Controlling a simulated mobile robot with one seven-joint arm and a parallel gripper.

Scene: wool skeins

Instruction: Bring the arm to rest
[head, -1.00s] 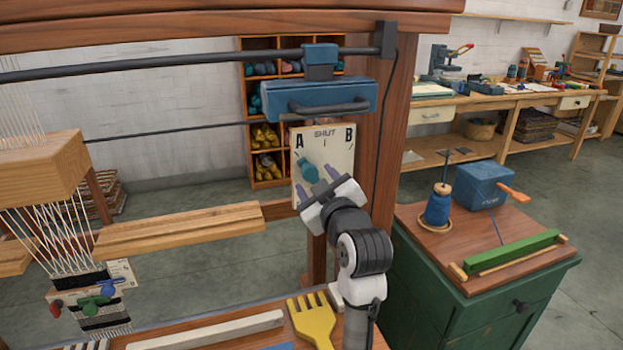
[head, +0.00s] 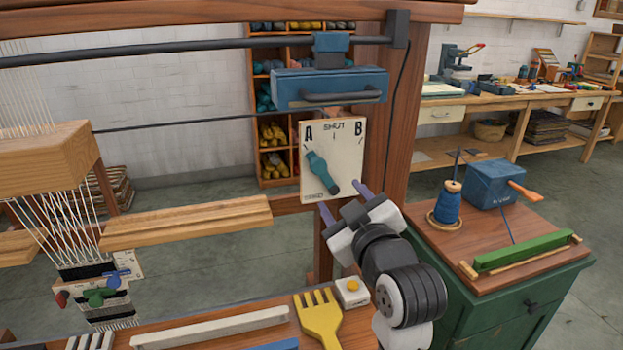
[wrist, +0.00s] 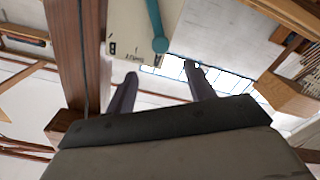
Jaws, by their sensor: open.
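My gripper (head: 342,203) is open and empty, with its two purple-grey fingers apart, just below and to the right of the white selector plate (head: 346,145). The plate carries the letters A and B, the word SHUT, and a teal lever (head: 321,172). The lever lies slanted, its upper-left end towards A. In the wrist view, the fingers (wrist: 160,85) show spread apart, and the plate (wrist: 130,25) and lever (wrist: 157,25) are beyond them. Nothing is between the fingers.
A yellow fork-like comb (head: 319,320) and a white box with a yellow button (head: 352,290) lie on the bench below my arm. A wooden post (head: 398,150) stands behind the plate. A green cabinet (head: 500,290) with a blue spool (head: 447,207) is at right.

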